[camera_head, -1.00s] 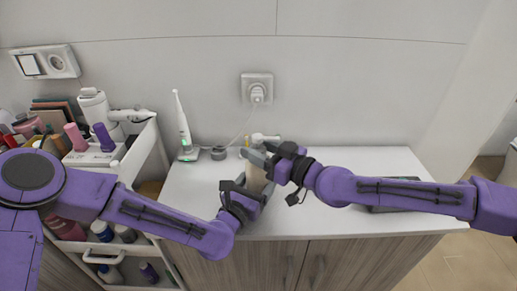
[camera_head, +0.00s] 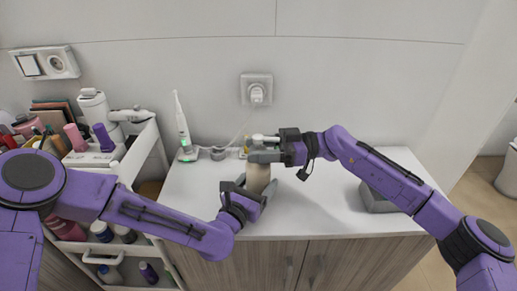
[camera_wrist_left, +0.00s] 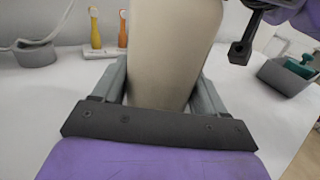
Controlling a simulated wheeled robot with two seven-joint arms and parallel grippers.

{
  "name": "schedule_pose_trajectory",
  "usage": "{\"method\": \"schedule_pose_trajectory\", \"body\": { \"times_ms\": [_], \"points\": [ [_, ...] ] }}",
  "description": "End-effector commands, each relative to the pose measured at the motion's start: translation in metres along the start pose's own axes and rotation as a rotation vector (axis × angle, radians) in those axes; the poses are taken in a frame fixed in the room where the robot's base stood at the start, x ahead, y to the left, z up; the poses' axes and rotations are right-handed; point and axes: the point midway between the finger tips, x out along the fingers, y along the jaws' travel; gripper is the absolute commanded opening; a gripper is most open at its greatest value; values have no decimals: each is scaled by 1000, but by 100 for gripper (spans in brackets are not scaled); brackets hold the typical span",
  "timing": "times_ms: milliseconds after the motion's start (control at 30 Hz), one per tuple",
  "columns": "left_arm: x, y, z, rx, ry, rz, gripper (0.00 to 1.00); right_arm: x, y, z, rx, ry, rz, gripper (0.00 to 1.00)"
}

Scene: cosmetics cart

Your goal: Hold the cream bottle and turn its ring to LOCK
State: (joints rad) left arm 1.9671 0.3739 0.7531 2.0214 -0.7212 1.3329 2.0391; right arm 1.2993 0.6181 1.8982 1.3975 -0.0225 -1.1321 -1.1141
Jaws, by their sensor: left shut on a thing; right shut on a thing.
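The cream bottle (camera_head: 259,176) stands upright near the middle of the countertop, a beige body with a white pump head (camera_head: 264,138) above. My left gripper (camera_head: 254,187) is shut on its body from the front; the body also fills the middle of the left wrist view (camera_wrist_left: 170,50). My right gripper (camera_head: 262,156) is shut across the bottle's upper part, just below the pump head, coming from the right. Its fingers cover the ring, so the ring and its marks cannot be read. The bottle's top is outside the left wrist view.
An electric toothbrush (camera_head: 182,122) and a small grey pot (camera_head: 218,153) stand behind left. A grey box (camera_head: 376,201) sits on the right, partly behind my right arm. A loaded white cart (camera_head: 141,152) borders the counter on the left. The counter's front middle is clear.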

Motion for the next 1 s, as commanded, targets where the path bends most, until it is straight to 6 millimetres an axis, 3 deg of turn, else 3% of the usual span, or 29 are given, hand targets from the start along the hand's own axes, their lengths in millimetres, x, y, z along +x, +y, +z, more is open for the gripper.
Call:
{"method": "schedule_pose_trajectory", "body": {
  "times_ms": [500,1000],
  "points": [
    [0,0,2,2,-4,-1,25,1,2,1,8,0,-414,17],
    [1,0,2,1,-4,-1,25,0,2,1,-1,-5,-549,17]
  ]
}}
